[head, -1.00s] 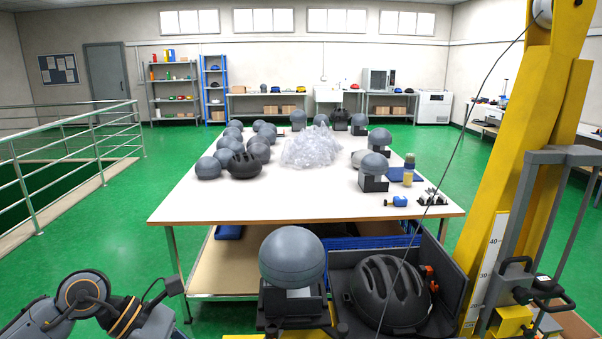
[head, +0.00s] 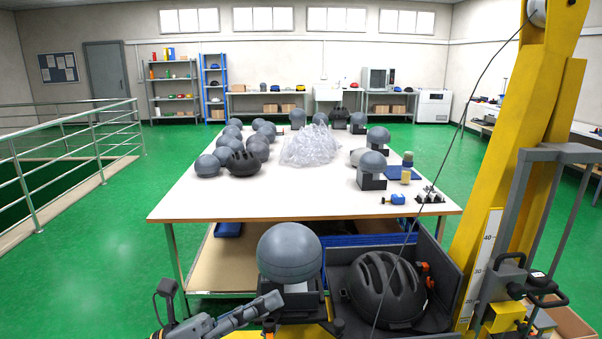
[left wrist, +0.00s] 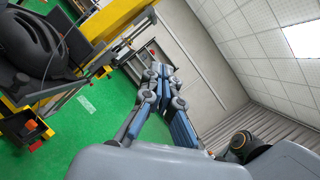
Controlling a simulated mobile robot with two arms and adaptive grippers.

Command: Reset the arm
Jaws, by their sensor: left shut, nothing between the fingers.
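My left gripper (head: 274,301) is low in the head view, in front of the grey headform on its dark stand (head: 289,252). Its fingers are shut and empty. I cannot tell whether it touches the stand. My right gripper is not in view.
A black helmet (head: 387,288) sits in a dark open bin right of the headform. The yellow drop tower (head: 522,150) rises at the right. A white table (head: 300,205) holds several headforms and a clear plastic heap (head: 310,146).

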